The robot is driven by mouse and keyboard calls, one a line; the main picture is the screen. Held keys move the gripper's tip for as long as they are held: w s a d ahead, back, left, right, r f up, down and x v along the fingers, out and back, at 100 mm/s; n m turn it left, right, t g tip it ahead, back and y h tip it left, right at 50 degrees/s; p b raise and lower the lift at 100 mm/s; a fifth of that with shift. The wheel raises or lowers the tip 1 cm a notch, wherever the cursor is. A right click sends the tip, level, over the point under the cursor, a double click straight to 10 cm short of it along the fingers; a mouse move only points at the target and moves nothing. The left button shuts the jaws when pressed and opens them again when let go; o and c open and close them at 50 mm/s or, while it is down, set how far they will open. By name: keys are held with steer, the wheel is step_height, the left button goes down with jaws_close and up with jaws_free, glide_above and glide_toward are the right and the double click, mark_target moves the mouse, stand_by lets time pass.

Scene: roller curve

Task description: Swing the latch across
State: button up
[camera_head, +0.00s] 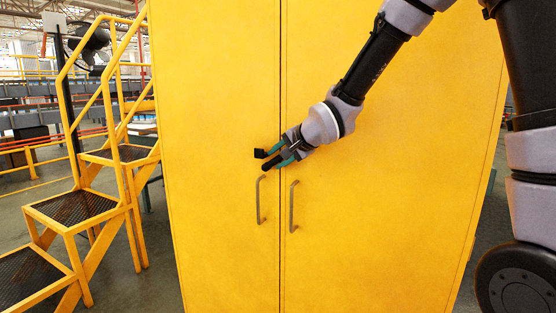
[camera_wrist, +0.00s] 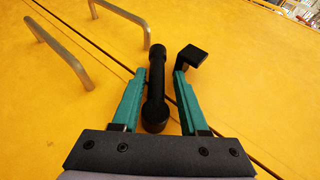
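The latch (camera_wrist: 156,80) is a short black bar with thick round ends on the front of the yellow cabinet. In the wrist view it lies between the two teal fingers of my gripper (camera_wrist: 158,74), with a gap showing on each side. My gripper is open around it. In the head view my gripper (camera_head: 273,154) is at the door seam above the handles, and the latch's end (camera_head: 267,165) points down and left. A black block (camera_wrist: 192,56) sits just beyond the right fingertip in the wrist view; I cannot tell whether it touches the finger.
The yellow cabinet (camera_head: 400,230) has two closed doors with a metal left handle (camera_head: 259,200) and right handle (camera_head: 292,207) below my gripper. Yellow steps (camera_head: 75,207) stand at the left. Free floor shows between the steps and the cabinet.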

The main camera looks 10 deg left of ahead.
steer(key=shift+f, duration=0.15)
stand_by(0.3)
steer(key=shift+s, duration=0.15)
